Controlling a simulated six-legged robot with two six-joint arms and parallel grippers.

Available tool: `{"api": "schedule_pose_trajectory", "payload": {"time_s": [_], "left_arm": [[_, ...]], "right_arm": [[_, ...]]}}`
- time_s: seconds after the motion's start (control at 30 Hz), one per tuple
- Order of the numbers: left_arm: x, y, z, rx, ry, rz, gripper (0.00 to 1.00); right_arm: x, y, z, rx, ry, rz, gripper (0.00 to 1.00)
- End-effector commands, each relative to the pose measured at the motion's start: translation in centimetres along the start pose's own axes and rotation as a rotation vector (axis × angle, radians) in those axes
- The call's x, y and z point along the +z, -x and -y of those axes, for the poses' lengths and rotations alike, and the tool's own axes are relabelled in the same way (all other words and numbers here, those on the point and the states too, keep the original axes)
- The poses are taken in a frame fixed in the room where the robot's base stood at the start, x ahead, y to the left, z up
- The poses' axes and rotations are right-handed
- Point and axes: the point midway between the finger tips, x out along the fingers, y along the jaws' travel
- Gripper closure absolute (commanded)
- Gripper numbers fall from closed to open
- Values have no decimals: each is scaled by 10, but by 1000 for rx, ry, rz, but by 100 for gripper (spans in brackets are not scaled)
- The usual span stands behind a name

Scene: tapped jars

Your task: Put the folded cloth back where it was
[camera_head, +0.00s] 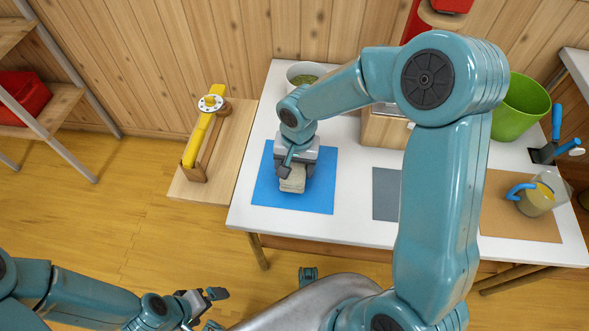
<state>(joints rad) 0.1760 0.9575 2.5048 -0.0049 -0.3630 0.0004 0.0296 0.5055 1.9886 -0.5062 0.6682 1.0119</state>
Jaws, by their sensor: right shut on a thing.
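A folded cloth (292,185), pale beige-grey and small, shows below my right gripper (292,172) over the blue mat (265,190) at the left of the white table. My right gripper points down and is shut on the cloth, covering its upper part. I cannot tell whether the cloth touches the mat. My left gripper (216,308) is low in the picture, away from the table, with its fingers apart and nothing between them.
A grey mat (385,195) and a brown mat (520,222) holding a blue-handled jar (538,202) lie rightward. A white pot (293,72), wooden box (383,130) and green bin (518,108) stand behind. A wooden stand (232,135) with a yellow tool adjoins the table's left.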

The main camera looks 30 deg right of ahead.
Motion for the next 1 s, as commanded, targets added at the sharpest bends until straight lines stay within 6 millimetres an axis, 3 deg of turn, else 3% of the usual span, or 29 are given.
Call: {"api": "schedule_pose_trajectory", "payload": {"time_s": [0.07, 0.4, 0.43, 0.5, 0.83, 1.0], "left_arm": [[0, -4, 2, 0, 0, 0, 0], [0, -7, 3, 0, 0, 0, 0], [0, -7, 2, 0, 0, 0, 0], [0, -6, 2, 0, 0, 0, 0], [0, -2, 1, 0, 0, 0, 0], [0, 6, -2, 0, 0, 0, 0]], "right_arm": [[0, -12, -1, 0, -1, 2, 65], [0, -15, -1, -1, 0, 0, 65], [0, -14, -1, -1, 0, 0, 28], [0, -13, -1, -1, 0, 0, 6], [0, -10, -1, -1, 0, 0, 6], [-1, 16, 0, -3, 0, -4, 6]]}}
